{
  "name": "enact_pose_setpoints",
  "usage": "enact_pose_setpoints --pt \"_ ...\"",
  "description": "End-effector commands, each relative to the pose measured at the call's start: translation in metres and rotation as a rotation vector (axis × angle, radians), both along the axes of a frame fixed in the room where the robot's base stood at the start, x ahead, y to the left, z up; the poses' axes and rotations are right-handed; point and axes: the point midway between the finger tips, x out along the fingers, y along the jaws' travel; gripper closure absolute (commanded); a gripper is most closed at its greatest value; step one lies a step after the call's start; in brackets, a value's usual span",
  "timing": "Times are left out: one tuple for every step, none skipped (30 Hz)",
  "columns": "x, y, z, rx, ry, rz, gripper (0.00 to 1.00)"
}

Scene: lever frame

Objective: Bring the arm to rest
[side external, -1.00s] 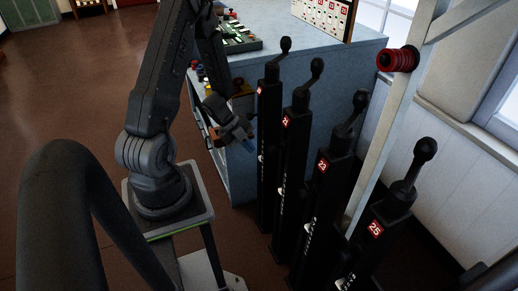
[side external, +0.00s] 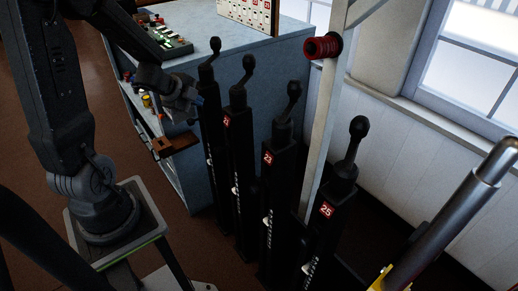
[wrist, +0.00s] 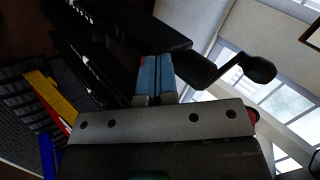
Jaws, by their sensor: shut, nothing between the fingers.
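My gripper (side external: 190,103) is at the left of the lever frame, close beside the leftmost black lever post (side external: 208,125) and below its knob. Whether it touches the post cannot be told. In the wrist view its blue fingers (wrist: 155,78) are together with nothing between them. Several black lever posts stand in a row, each with a cranked handle and round knob. Red plates mark lever 23 (side external: 267,158) and lever 25 (side external: 326,210). A black lever handle (wrist: 232,70) shows right of the fingers in the wrist view.
A blue-grey cabinet (side external: 270,55) stands behind the levers, with small items on its left shelves and a brown ledge (side external: 175,145). A white post (side external: 325,110) with a red round fitting (side external: 322,46) rises among the levers. A silver-handled lever (side external: 450,215) is at the right.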

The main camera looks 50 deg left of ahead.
Motion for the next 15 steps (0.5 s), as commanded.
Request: enact_pose_setpoints --pt "0.009 -0.009 0.023 0.022 -0.049 0.081 1.00" --pt "0.012 -0.014 0.034 0.025 -0.072 0.139 1.00" --pt "0.014 -0.021 0.048 0.021 -0.103 0.215 1.00" --pt "0.014 -0.027 0.059 0.012 -0.123 0.272 1.00" --pt "0.013 -0.034 0.068 -0.002 -0.141 0.327 1.00" --pt "0.010 -0.044 0.080 -0.029 -0.162 0.398 1.00" --pt "0.008 -0.053 0.088 -0.054 -0.173 0.450 1.00" --pt "0.003 -0.062 0.095 -0.084 -0.181 0.499 1.00" --pt "-0.003 -0.075 0.103 -0.130 -0.187 0.561 1.00" --pt "-0.009 -0.085 0.108 -0.169 -0.186 0.605 1.00" --pt "-0.015 -0.096 0.113 -0.211 -0.181 0.646 1.00" --pt "-0.025 -0.112 0.118 -0.273 -0.168 0.696 1.00" --pt "-0.032 -0.124 0.121 -0.321 -0.153 0.729 1.00" --pt "-0.040 -0.137 0.124 -0.371 -0.135 0.757 1.00" --pt "-0.051 -0.153 0.126 -0.435 -0.102 0.789 1.00"
